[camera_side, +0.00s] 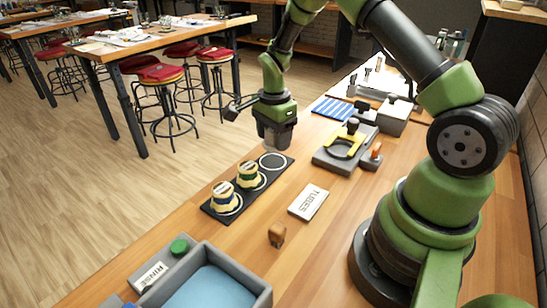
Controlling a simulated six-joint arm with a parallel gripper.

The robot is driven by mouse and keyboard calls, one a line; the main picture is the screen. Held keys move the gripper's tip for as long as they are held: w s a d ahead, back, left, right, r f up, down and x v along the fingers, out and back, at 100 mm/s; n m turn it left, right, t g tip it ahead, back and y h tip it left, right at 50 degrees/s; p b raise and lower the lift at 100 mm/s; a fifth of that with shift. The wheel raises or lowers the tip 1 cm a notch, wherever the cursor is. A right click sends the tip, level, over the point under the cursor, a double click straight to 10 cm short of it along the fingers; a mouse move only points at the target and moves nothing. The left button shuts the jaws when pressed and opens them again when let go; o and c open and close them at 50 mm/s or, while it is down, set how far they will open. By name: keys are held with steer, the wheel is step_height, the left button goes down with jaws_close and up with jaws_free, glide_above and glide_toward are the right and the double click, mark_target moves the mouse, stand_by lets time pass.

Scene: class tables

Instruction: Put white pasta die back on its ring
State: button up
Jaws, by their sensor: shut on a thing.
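My gripper (277,132) points down and is shut, hanging above and just beyond the far end of a black ring board. What it holds is almost wholly hidden by the grey jaws; I take it for the white pasta die, but its colour does not show. The black board (262,192) carries white rings in a row. The far ring (273,161) is empty. A cream die with a dark green band (248,174) stands on the middle ring. A cream die with a blue band (224,195) stands on the near ring.
A white "TUBES" card (308,202) and a small brown block (277,235) lie right of the board. A grey fixture with a yellow clamp (345,147) stands further right. A grey tub with blue inside (208,288) and a green button (179,247) are in front.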

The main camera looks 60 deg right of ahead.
mark_target(273, 164)
steer(key=shift+f, duration=2.85)
steer(key=shift+f, duration=0.2)
steer(key=o, duration=1.1)
steer(key=shift+r, duration=0.15)
